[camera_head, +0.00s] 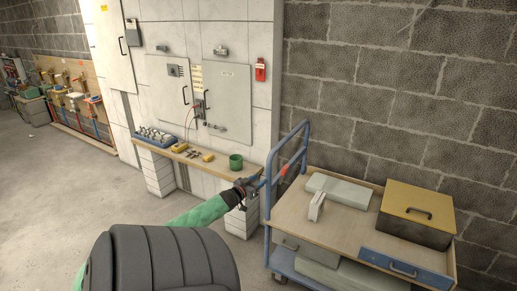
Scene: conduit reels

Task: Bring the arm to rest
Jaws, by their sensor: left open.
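My left arm, green with a dark ribbed cover, reaches in from the lower left. My left gripper (257,181) is dark and small in the picture, at the right end of the wooden shelf and close to the blue handle frame of the cart. It is open, and I see nothing held in it. I cannot tell whether it touches the cart frame. My right gripper is not in view.
A wooden-topped cart (340,228) with a blue frame stands at the right. It carries a grey case (340,190) and a yellow-lidded box (418,203). A green cup (236,161) stands on the shelf (222,168) under the white wall cabinets (223,100). Open floor lies left.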

